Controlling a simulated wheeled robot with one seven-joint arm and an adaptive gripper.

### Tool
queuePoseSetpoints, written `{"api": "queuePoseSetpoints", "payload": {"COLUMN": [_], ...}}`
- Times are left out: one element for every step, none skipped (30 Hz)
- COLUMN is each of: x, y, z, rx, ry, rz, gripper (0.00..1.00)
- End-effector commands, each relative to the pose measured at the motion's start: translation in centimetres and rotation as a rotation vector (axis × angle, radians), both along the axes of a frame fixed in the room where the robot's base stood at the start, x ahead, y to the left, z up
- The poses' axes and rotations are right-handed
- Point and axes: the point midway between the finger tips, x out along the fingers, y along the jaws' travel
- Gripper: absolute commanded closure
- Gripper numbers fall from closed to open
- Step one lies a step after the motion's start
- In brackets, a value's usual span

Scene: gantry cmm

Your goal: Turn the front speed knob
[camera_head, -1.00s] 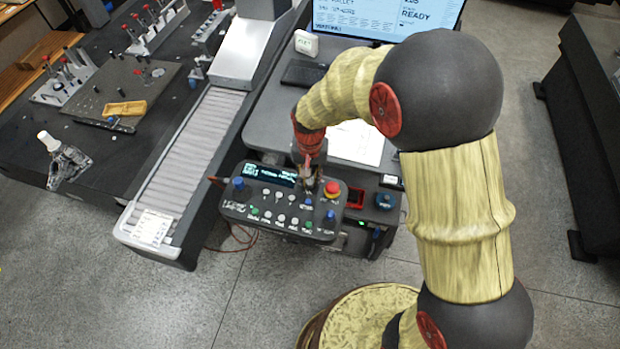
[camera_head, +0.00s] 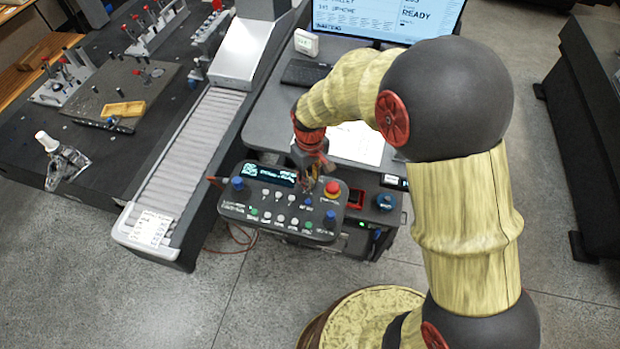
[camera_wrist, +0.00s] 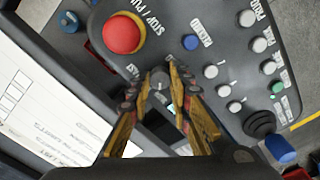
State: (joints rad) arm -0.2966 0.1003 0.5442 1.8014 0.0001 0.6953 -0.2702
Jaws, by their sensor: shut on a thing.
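The grey control box (camera_head: 237,209) stands in front of the desk, with a small lit display (camera_head: 268,174) at its upper left. A dark round knob (camera_wrist: 159,79) with a pale pointer shows in the wrist view on the box's face, near the red stop button (camera_wrist: 122,34). My gripper (camera_wrist: 160,73) is shut on this knob, one yellow-brown finger on each side. In the head view my gripper (camera_head: 309,189) reaches down to the box beside the red button, and it hides the knob there. I cannot read the knob's label.
A blue-topped joystick (camera_wrist: 280,148) and several small buttons surround the knob. A white paper sheet (camera_head: 357,142) lies on the desk behind. A roller conveyor (camera_head: 188,150) runs on the left. Floor is clear in front of the box.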

Motion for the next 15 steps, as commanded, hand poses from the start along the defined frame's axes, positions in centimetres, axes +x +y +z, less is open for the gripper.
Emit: {"api": "queuePoseSetpoints", "payload": {"x": [-0.04, -0.04, -0.04, -0.03, -0.04, -0.05, -0.05, -0.05, -0.04, -0.05, -0.05, -0.05, -0.05, -0.05, -0.05], "y": [0.02, 0.02, 0.02, 0.01, 0.01, 0.02, 0.02, 0.02, 0.01, 0.0, 0.0, 0.0, 0.0, 0.0, 0.0], "z": [-0.01, -0.01, -0.01, -0.01, -0.01, -0.01, -0.01, 0.0, 0.0, 0.0, 0.0, 0.0, 0.0, 0.0, 0.0], "rx": [0.001, 0.0, 0.0, 0.0, 0.0, 0.0, 0.0, 0.0, 0.0, 0.0, 0.0, 0.0, 0.0, 0.0, 0.0], "ry": [0.001, 0.001, 0.001, 0.001, 0.001, 0.001, 0.001, 0.001, 0.001, 0.001, 0.001, 0.001, 0.001, 0.001, 0.001], "rz": [0.015, 0.025, 0.035, 0.042, 0.048, 0.055, 0.058, 0.061, 0.064, 0.066, 0.067, 0.067, 0.068, 0.068, 0.068], "gripper": [1.0, 1.0, 1.0, 1.0, 1.0, 1.0, 1.0, 1.0, 1.0, 1.0, 1.0, 1.0, 1.0, 1.0, 1.0]}}
